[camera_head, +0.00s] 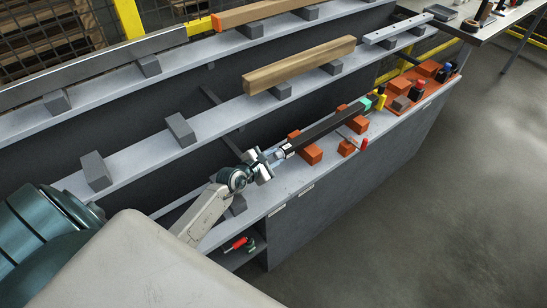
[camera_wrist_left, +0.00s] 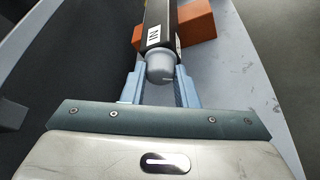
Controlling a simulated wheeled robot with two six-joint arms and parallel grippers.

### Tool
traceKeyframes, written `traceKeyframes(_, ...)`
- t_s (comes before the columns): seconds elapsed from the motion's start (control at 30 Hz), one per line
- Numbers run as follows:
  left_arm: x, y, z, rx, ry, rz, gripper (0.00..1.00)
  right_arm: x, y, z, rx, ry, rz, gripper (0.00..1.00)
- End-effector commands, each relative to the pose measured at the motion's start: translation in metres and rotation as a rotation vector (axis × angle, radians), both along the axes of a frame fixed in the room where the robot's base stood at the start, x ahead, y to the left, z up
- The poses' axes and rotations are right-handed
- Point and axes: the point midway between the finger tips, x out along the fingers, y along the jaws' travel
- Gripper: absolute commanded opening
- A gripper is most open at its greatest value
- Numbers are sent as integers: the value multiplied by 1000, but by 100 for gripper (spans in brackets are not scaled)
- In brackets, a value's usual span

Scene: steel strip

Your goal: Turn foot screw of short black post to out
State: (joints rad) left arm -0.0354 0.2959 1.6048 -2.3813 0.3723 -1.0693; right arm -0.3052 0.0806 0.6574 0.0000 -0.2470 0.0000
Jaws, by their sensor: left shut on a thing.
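The short black post (camera_head: 325,127) lies along the front shelf on orange blocks in the head view. Its near end shows in the wrist view (camera_wrist_left: 157,22), with a white label that seems to read "IN". The rounded grey foot screw (camera_wrist_left: 160,66) sits at that near end. My left gripper (camera_head: 283,152) is at this end of the post, in line with it. In the wrist view its two blue-grey fingers (camera_wrist_left: 160,76) are shut on the foot screw, one on each side. My right gripper is not in view.
Orange blocks (camera_head: 311,154) support the post; a red-handled tool (camera_head: 363,143) lies beside it. An orange tray (camera_head: 404,121) with small items is at the shelf's far right. A wooden beam (camera_head: 298,66) rests on the shelf behind. Open floor lies to the right.

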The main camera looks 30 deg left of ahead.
Motion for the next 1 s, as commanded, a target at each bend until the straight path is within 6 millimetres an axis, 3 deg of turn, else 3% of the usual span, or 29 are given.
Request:
traceKeyframes(0.03, 0, 0, 0, 0, 1, 0, 4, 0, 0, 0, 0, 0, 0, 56)
traceKeyframes(0.07, 0, 0, 0, 0, 1, 0, 32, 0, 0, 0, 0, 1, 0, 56)
traceKeyframes(0.17, 0, 0, 0, 0, 1, 0, 49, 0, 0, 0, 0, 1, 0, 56)
traceKeyframes(0.57, -10, 2, 3, 1, 1, -1, 49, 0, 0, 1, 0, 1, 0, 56)
traceKeyframes(1.0, -83, 16, 30, 3, 3, -2, 49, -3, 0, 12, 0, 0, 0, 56)
